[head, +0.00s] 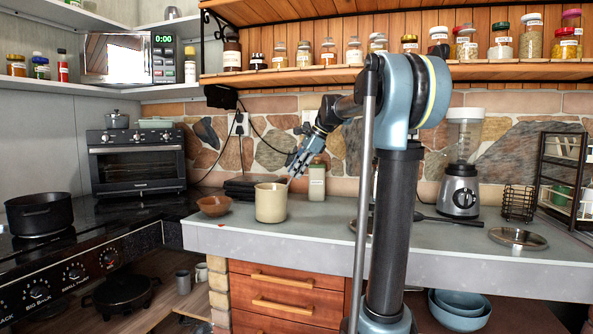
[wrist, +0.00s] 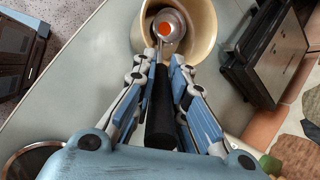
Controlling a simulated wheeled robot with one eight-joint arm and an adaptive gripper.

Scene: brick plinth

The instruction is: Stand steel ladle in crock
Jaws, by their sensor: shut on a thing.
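The steel ladle (wrist: 165,30) has a round metal bowl with an orange spot in it and a black handle. In the wrist view the handle lies between the fingers of my gripper (wrist: 160,65), which is shut on it. The bowl end points away from my gripper and appears within the rim of the crock (wrist: 206,40); how deep it sits I cannot tell. In the head view the cream crock (head: 270,204) stands upright near the counter's front edge. My gripper (head: 296,172) is tilted down just above and right of it. The ladle is mostly hidden there.
A brown bowl (head: 214,206) stands close left of the crock. A dark stack (head: 243,188) lies behind. A blender (head: 462,170), wire basket (head: 519,203) and lid (head: 518,238) are further right.

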